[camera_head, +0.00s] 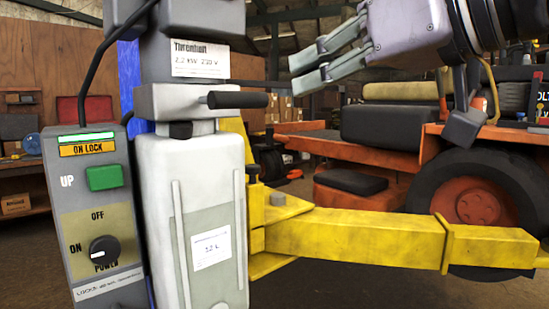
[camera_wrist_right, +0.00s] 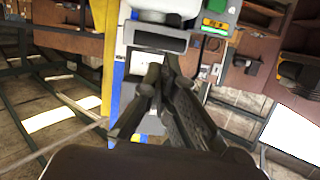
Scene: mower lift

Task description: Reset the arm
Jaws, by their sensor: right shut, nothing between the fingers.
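My right gripper (camera_head: 308,72) comes in from the upper right in the head view. Its fingers are shut and empty, in the air to the right of the lift's grey power unit (camera_head: 200,185). In the wrist view, the gripper (camera_wrist_right: 155,74) points toward the lift column, touching nothing that I can make out. A black lever handle (camera_head: 238,100) sticks out of the power unit, below and left of the fingers. The grey control box (camera_head: 95,220) has a lit "ON LOCK" display, a green UP button (camera_head: 105,177) and a power knob (camera_head: 104,250). My left gripper is not in view.
A yellow lift arm (camera_head: 350,237) reaches right from the column, in front of an orange mower (camera_head: 390,165) with a dark tyre (camera_head: 480,200). Shelves and a workbench (camera_head: 20,170) stand behind at the left. Clear air surrounds the right fingers.

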